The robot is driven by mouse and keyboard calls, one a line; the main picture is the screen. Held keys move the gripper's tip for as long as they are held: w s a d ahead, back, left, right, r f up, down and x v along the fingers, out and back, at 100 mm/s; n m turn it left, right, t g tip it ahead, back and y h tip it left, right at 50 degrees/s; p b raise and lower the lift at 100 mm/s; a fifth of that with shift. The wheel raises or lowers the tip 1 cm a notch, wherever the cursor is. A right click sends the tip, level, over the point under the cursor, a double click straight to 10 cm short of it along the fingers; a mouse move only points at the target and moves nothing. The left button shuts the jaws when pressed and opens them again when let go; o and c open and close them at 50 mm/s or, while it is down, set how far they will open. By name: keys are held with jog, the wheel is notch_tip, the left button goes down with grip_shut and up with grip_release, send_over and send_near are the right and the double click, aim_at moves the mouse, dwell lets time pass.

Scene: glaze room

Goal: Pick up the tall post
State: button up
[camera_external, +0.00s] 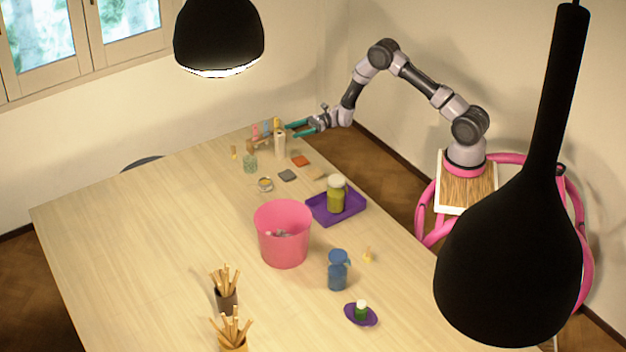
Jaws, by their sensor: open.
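A pale cream upright piece (280,146) stands near the far right edge of the table and looks like the tall post. It is close to several small upright coloured pieces, among them a pink one (255,132). My gripper (291,129) has two teal fingers, spread apart and pointing left. In the picture the fingers are just above and right of the cream piece. I see nothing between them. Whether they are level with its top, I cannot tell from this view.
A glass jar (250,164), an orange block (300,161) and a grey block (287,175) are near the post. The table's left side is clear.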

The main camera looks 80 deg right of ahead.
aim_at(276, 136)
jog(key=x, duration=1)
jog(key=shift+w+a+r, duration=0.1)
grip_shut()
dwell(1.2)
